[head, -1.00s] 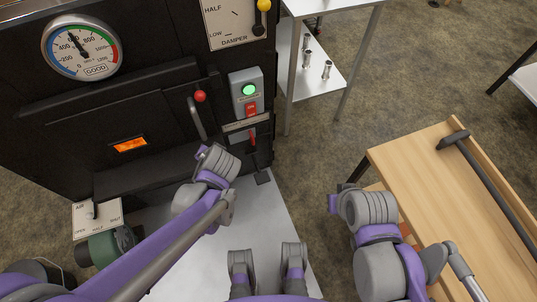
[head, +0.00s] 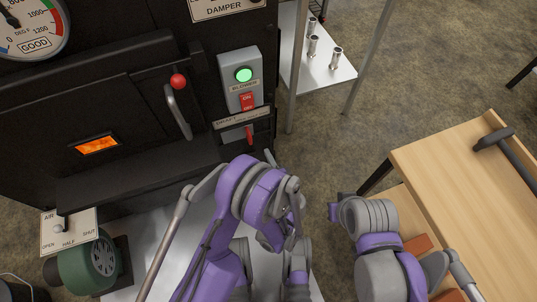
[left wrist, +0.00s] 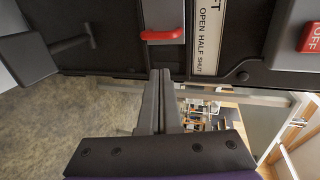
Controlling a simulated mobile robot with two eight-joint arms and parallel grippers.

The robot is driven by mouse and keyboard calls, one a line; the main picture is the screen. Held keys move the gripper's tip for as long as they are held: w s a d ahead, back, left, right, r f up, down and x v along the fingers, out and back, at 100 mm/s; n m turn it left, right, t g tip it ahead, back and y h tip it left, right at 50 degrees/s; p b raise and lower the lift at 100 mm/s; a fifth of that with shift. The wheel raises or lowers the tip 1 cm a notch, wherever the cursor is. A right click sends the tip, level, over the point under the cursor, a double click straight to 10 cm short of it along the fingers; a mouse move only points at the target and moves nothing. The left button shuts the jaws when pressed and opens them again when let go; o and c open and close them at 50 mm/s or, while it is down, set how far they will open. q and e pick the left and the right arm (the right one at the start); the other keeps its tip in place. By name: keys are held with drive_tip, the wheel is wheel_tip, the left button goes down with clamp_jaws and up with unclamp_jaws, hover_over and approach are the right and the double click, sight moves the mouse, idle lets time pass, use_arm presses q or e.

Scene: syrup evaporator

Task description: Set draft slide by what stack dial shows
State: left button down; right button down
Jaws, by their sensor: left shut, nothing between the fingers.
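The stack dial (head: 28,32) is cut off at the upper left of the head view; its needle points to the upper left, and its reading is not clear here. The draft slide's red handle (head: 250,135) sticks out below the draft plate (head: 241,119). In the left wrist view, the handle (left wrist: 162,35) is beside the words on the plate (left wrist: 210,38), about OPEN to HALF; I cannot tell exactly. My left gripper (left wrist: 160,73) is shut and empty, its tips apart from the handle in that picture. In the head view my left arm hides it. My right gripper is not in view.
The blower box (head: 240,80) with a lit green lamp stands above the draft plate. A red-knobbed door handle (head: 178,105) is to its left. An air plate (head: 68,232) is at lower left. A wooden table (head: 455,175) stands at right, a metal shelf (head: 325,68) behind.

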sight(252, 131)
use_arm(q)
drive_tip(key=shift+p+x, duration=1.95)
drive_tip(key=shift+x, duration=3.9)
drive_tip(key=shift+r, duration=0.15)
drive_tip(key=shift+a, duration=0.1)
drive_tip(key=shift+s+a, duration=0.15)
drive_tip(key=shift+a, duration=0.4)
drive_tip(key=shift+d, duration=0.6)
drive_tip(key=v, duration=0.9)
drive_tip(key=shift+f+b, duration=0.3)
drive_tip(key=shift+f, duration=0.05)
